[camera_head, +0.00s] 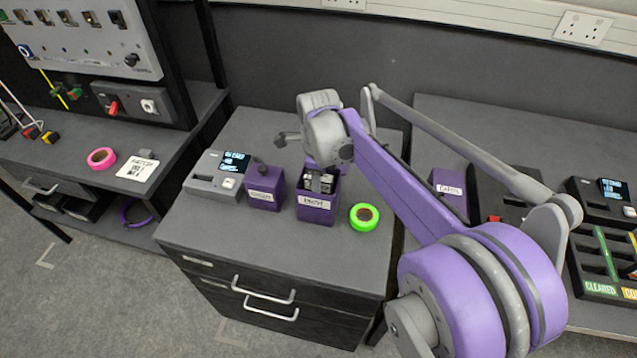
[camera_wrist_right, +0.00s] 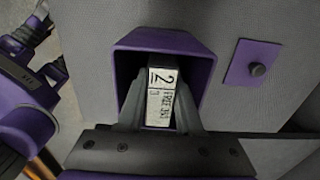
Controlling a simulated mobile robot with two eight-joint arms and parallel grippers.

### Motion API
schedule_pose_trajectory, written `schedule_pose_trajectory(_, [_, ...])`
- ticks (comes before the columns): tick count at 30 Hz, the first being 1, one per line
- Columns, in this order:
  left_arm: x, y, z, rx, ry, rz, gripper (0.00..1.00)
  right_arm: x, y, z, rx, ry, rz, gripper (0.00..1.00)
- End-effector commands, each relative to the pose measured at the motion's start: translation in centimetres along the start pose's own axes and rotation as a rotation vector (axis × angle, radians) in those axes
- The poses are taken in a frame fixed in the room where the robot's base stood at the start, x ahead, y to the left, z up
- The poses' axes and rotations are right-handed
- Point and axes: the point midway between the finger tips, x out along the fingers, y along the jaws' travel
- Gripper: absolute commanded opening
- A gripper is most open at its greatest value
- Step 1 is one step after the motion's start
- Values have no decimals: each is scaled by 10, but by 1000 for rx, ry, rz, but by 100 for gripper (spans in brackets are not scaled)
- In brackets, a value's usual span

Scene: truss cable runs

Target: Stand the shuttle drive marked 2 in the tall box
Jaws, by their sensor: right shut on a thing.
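The tall box (camera_head: 317,208) is purple with a white label and stands on the cabinet top; its purple rim (camera_wrist_right: 165,38) shows in the right wrist view. The shuttle drive marked 2 (camera_wrist_right: 161,96) has a pale label face with the 2 showing. My right gripper (camera_wrist_right: 160,115) is shut on the drive, one finger on each side. Drive and fingertips are at the box's mouth and look at least partly inside; how deep, I cannot tell. In the head view the drive (camera_head: 320,180) shows at the mouth.
A lidded purple box (camera_head: 265,188) with a dark knob stands left of the tall box, beside a grey device with a screen (camera_head: 218,174). A green tape roll (camera_head: 364,216) lies just right. The front of the cabinet top (camera_head: 270,245) is clear.

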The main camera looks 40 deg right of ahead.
Motion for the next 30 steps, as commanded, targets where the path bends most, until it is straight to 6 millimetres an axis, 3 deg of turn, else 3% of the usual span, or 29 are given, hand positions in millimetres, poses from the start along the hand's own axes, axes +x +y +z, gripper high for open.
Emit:
schedule_pose_trajectory(22, [5, 0, 3, 0, -2, 0, 60, 9, 0, 0, 0, 0, 0, 0])
schedule_pose_trajectory(23, [5, 0, 3, 0, -2, 0, 60, 9, 0, 0, 0, 0, 0, 40])
schedule_pose_trajectory(28, [5, 0, 3, 0, -2, 0, 60, 9, 0, 0, 0, 0, 0, 70])
schedule_pose_trajectory(30, [5, 0, 3, 0, -2, 0, 60, 9, 0, 0, 0, 0, 0, 70])
